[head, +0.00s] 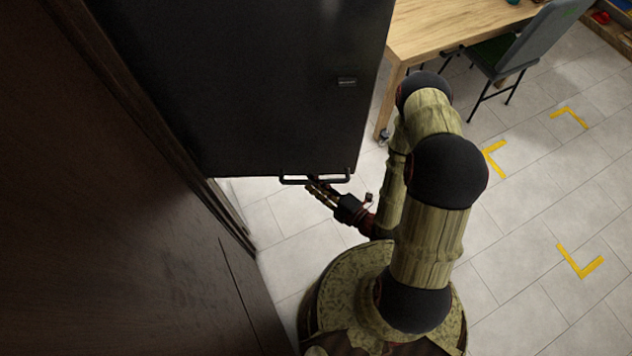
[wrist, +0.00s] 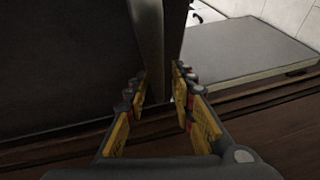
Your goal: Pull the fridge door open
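The fridge (head: 240,85) is a tall black box at the upper left of the head view. Its dark bar handle (head: 298,180) sticks out along its lower edge in that view. My gripper (head: 318,187) is at the right half of the handle. In the wrist view, the grey handle bar (wrist: 152,45) runs down between the fingers of my gripper (wrist: 160,90). The fingers are apart, with a gap visible to the right of the bar. Whether a finger touches the bar is unclear. No opening of the fridge door shows.
A dark brown wooden panel (head: 110,220) fills the left of the head view, close to the fridge. A wooden table (head: 440,30) and a grey chair (head: 535,40) stand at the upper right. The tiled floor (head: 530,200) with yellow corner marks is clear on the right.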

